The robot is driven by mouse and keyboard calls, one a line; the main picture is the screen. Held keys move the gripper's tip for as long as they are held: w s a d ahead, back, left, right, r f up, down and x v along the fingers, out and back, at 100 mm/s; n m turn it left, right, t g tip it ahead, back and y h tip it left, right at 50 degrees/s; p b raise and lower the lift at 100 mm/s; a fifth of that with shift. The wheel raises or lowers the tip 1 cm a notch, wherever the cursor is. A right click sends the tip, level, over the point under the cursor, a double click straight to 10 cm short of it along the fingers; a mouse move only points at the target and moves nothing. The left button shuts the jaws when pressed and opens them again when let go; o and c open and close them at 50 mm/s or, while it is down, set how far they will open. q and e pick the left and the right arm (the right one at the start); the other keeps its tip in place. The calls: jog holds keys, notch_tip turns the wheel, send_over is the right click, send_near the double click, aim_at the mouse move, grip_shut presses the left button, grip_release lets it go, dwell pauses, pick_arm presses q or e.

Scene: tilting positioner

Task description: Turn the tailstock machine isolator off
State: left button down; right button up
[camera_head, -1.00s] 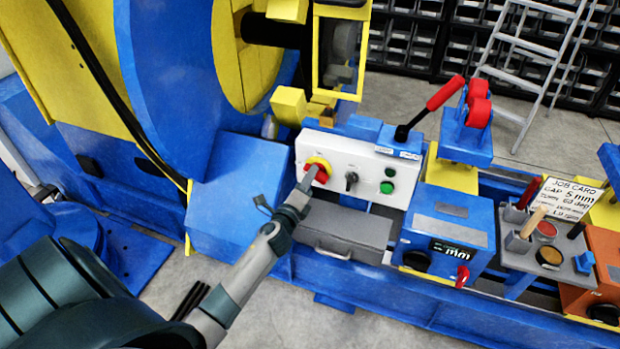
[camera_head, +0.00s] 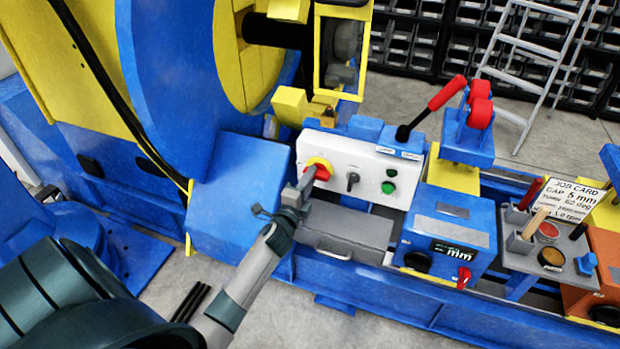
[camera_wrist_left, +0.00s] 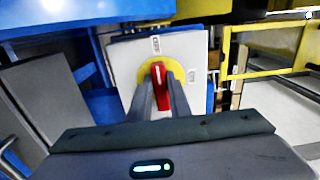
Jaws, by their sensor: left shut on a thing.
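The isolator is a red handle (camera_head: 321,172) on a round yellow plate (camera_head: 322,161), at the left end of a white control panel (camera_head: 356,150). My left gripper (camera_head: 306,181) reaches up to it from the lower left. In the left wrist view, the two grey fingers (camera_wrist_left: 161,98) stand on either side of the red handle (camera_wrist_left: 158,75) and are shut on it. The handle looks about upright in that view, in front of the yellow plate (camera_wrist_left: 178,68). The small labels on the panel are too blurred to read. My right gripper is out of view.
A black selector (camera_head: 352,178) and a green button (camera_head: 387,188) sit right of the isolator. A lever with a red grip (camera_head: 445,93) rises behind. A grey drawer box (camera_head: 345,232) lies below the panel. A blue box (camera_head: 240,190) stands close on the left.

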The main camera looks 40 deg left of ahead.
pick_arm(q)
jog(key=c, duration=1.6)
grip_release()
jog(key=shift+c, duration=0.2)
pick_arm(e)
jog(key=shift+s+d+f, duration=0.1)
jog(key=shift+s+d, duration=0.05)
pick_arm(q)
jog(key=shift+s, duration=0.15)
